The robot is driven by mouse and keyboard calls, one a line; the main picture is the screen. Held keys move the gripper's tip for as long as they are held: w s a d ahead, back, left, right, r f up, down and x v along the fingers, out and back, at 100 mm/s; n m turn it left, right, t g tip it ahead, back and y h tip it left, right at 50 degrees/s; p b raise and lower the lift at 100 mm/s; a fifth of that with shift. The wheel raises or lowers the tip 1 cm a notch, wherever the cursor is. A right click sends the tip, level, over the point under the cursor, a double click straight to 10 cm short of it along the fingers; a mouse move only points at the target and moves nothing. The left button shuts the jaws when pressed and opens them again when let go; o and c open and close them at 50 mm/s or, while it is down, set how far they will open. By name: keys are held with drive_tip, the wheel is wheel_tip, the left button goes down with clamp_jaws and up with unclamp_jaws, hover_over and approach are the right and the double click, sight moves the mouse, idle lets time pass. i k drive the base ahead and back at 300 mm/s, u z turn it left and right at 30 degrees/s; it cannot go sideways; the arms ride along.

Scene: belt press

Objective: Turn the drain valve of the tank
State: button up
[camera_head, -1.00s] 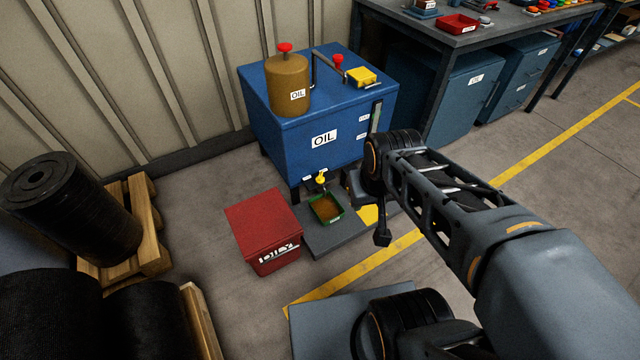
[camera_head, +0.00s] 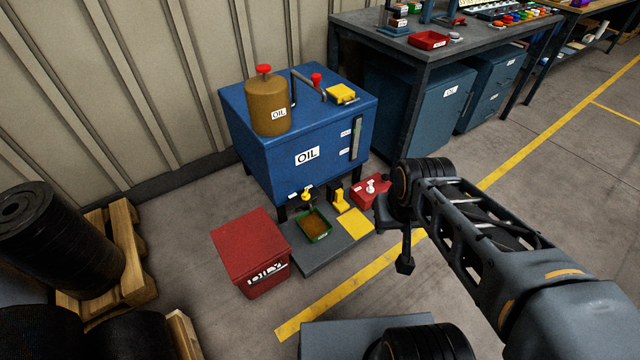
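The tank (camera_head: 290,170) is a blue box labelled OIL, standing against the wall. The drain valve (camera_head: 306,195) is small, with a yellow handle, low on the tank's front. A green tray (camera_head: 316,225) with brown contents sits below it. My gripper (camera_head: 404,262) hangs to the right of the valve and nearer to me, well apart from it. Its dark fingers are small and partly hidden by my wrist, so I cannot tell whether they are open or shut. I see nothing held in it.
A red bin (camera_head: 250,252) stands left of the green tray. A red can (camera_head: 371,189) and a yellow object (camera_head: 340,201) stand right of it. A workbench (camera_head: 450,40) is behind right. A pallet (camera_head: 110,265) with black rolls is at left. Floor between is clear.

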sight(305, 196)
drive_tip(key=u, duration=0.25)
drive_tip(key=i, duration=0.9)
drive_tip(key=u, duration=0.55)
